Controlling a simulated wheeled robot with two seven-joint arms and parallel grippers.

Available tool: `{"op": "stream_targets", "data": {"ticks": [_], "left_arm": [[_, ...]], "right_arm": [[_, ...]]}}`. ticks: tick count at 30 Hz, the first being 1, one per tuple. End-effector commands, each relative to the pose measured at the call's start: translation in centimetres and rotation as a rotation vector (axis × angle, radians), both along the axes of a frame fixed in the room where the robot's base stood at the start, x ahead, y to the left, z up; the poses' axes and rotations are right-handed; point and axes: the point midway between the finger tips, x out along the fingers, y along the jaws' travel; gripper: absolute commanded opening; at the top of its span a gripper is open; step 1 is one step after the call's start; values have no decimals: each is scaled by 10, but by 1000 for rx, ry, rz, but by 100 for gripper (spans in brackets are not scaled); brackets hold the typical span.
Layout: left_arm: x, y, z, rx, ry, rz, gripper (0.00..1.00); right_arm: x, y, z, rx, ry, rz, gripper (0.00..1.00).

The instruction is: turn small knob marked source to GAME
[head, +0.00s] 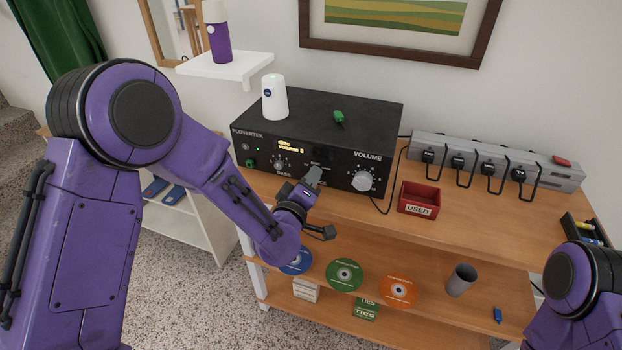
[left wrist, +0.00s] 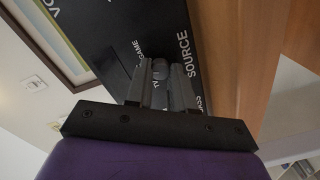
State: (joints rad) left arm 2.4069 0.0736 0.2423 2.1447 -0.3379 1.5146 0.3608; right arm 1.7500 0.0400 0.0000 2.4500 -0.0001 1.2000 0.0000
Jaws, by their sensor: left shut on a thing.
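The amplifier (head: 330,115) is a black box on the wooden shelf unit, its display reading "disc" and "volume 3". In the left wrist view, the small source knob (left wrist: 160,68) is dark and round, beside the word SOURCE. The labels GAME and TV show near it; another at the lower right is partly covered. My left gripper (head: 314,174) is at the lower middle of the front panel. Its fingers, also in the left wrist view (left wrist: 160,84), are shut on the knob. My right gripper is out of view.
The volume knob (head: 362,181) and bass knob (head: 279,165) flank my left gripper. A red USED box (head: 420,199) and a power strip (head: 495,165) stand to the right. A white container (head: 274,98) and a green object (head: 339,118) sit on the amplifier.

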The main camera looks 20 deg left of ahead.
Motion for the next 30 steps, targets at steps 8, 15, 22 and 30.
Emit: {"op": "stream_targets", "data": {"ticks": [8,15,22,30], "left_arm": [[0,-1,0,263,-8,-2,0],[0,-1,0,462,-15,-2,0],[0,-1,-1,597,-18,-1,0],[0,-1,-1,678,-21,-1,0]], "right_arm": [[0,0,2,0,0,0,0],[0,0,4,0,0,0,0],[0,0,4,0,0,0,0],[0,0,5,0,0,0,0]]}}
